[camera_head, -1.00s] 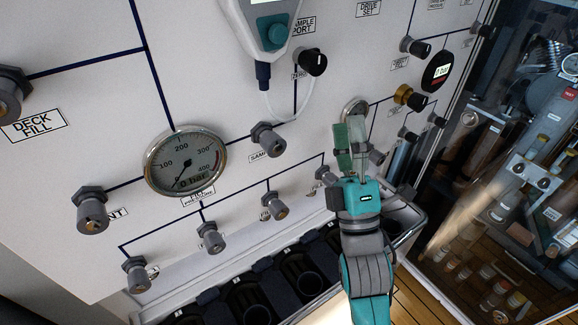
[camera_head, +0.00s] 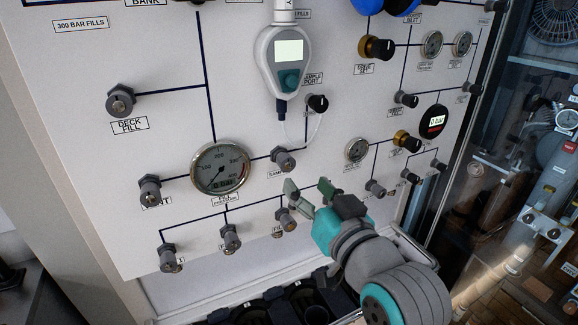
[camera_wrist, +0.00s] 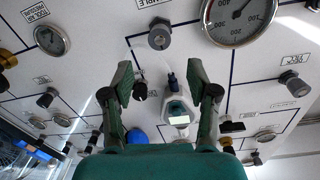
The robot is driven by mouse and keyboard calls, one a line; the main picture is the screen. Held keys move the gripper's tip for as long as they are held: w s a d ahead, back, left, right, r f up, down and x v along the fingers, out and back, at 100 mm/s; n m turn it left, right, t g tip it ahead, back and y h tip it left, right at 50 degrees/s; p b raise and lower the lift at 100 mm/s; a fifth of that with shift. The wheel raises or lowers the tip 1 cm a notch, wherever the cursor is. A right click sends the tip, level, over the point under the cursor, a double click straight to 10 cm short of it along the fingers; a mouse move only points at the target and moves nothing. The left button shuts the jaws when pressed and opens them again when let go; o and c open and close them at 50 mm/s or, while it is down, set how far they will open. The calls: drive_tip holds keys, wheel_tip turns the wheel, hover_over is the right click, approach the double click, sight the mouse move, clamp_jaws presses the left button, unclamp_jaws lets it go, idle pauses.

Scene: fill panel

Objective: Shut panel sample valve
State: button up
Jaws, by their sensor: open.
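The panel sample valve (camera_head: 283,158) is a grey knob on the white panel, right of the large pressure gauge, with a partly readable "SAM" label (camera_head: 278,173) below it. In the wrist view the valve (camera_wrist: 160,36) shows upside down near the top centre, by a "SAMPLE" label. My gripper (camera_head: 309,190) is below and slightly right of the valve, apart from it, with its green fingers spread and nothing between them. In the wrist view the gripper (camera_wrist: 158,85) has its fingers either side of the picture's middle, with the valve beyond the tips.
A handheld analyser (camera_head: 283,62) hangs above, its thin tube looping near the black sample port knob (camera_head: 317,103). A row of fill valves (camera_head: 230,236) lies below left. The large gauge (camera_head: 222,167) is left of the valve. Dark cylinder holders (camera_head: 300,300) stand under the panel.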

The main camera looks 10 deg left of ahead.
sight(289, 164)
drive_tip(key=x, duration=1)
drive_tip(key=shift+w+a, duration=0.1)
drive_tip(key=shift+w, duration=0.1)
clamp_jaws()
